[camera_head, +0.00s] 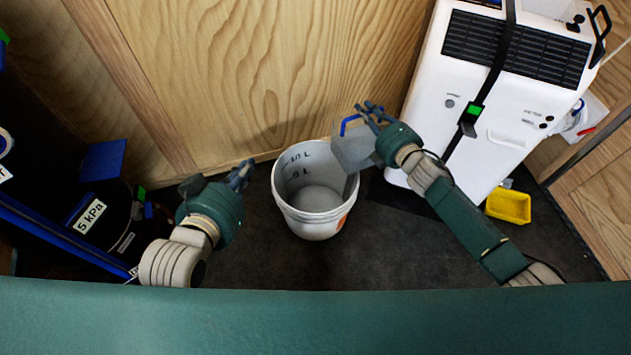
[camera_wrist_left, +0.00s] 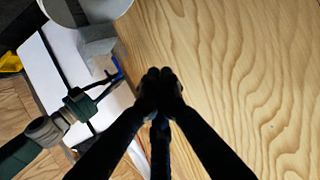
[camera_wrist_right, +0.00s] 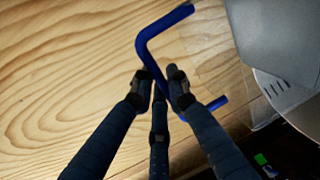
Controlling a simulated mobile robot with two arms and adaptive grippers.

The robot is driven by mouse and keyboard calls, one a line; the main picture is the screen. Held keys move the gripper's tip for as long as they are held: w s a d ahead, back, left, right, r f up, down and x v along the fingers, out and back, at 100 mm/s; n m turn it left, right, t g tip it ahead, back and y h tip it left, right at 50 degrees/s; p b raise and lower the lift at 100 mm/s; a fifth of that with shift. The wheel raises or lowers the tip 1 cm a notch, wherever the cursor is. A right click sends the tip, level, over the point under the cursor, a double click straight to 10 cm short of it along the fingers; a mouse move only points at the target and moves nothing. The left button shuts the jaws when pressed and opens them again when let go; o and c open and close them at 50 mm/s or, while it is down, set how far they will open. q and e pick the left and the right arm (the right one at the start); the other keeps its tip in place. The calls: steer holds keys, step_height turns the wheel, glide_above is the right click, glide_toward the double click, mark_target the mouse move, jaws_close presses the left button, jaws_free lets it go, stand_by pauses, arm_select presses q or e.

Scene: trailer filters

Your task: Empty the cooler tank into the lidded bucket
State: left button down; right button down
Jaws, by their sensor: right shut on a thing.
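My right gripper (camera_head: 369,114) is shut on the blue handle (camera_wrist_right: 152,45) of the grey translucent tank (camera_head: 352,150). The tank is tilted, with its lower end at the right rim of the white bucket (camera_head: 316,172); I cannot tell whether they touch. The bucket stands upright on the floor, uncovered, with litre marks inside. Its contents are hard to make out. The tank also shows in the left wrist view (camera_wrist_left: 97,48). My left gripper (camera_head: 240,173) is empty, its fingertips together, left of the bucket. The white cooler (camera_head: 493,90) stands at the right.
A wooden wall (camera_head: 260,70) rises behind the bucket. A black strap with a green buckle (camera_head: 473,112) crosses the cooler. A yellow tray (camera_head: 509,206) lies on the floor at the right. Dark equipment with a "5 kPa" label (camera_head: 89,217) is at the left. The dark floor before the bucket is clear.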

arm_select(q)
steer(key=shift+s+r, duration=0.15)
steer(key=shift+r, duration=0.6)
arm_select(e)
steer(key=shift+w+d, duration=0.3)
steer(key=shift+d, duration=0.15)
